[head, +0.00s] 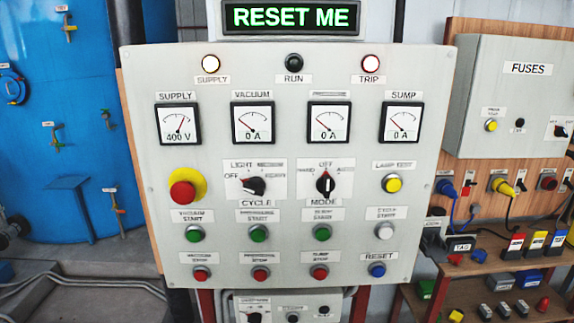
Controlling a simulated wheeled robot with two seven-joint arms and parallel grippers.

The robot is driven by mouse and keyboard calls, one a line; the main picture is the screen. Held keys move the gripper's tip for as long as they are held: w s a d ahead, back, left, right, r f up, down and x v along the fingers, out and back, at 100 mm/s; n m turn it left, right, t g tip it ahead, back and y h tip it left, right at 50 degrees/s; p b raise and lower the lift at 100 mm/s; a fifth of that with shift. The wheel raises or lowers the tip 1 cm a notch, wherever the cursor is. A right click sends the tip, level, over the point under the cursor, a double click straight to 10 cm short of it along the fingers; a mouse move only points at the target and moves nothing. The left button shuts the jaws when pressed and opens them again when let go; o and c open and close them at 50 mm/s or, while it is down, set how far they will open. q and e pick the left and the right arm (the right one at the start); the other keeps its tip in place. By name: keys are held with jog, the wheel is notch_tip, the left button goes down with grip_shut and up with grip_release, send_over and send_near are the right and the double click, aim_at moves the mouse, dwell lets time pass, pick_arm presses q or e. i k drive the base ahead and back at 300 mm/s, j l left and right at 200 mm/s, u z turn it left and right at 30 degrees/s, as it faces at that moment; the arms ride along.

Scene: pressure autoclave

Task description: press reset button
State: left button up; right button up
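The blue reset button (377,270) sits at the lower right of the grey control panel (290,75), under a label reading RESET. Above the panel, a display (291,17) shows RESET ME in green letters. The supply lamp (211,63) glows warm white and the trip lamp (371,64) glows pale with a red rim. The run lamp (294,62) is dark. Neither of my grippers shows in the head view.
A red mushroom button on a yellow ring (183,193) is at the panel's left. A white cycle start button (386,231) is above the reset button. A fuse box (520,110) and shelves with plugs and locks stand right. A blue tank (70,120) stands left.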

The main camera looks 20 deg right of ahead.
aim_at(378, 271)
jog(key=z, duration=1.25)
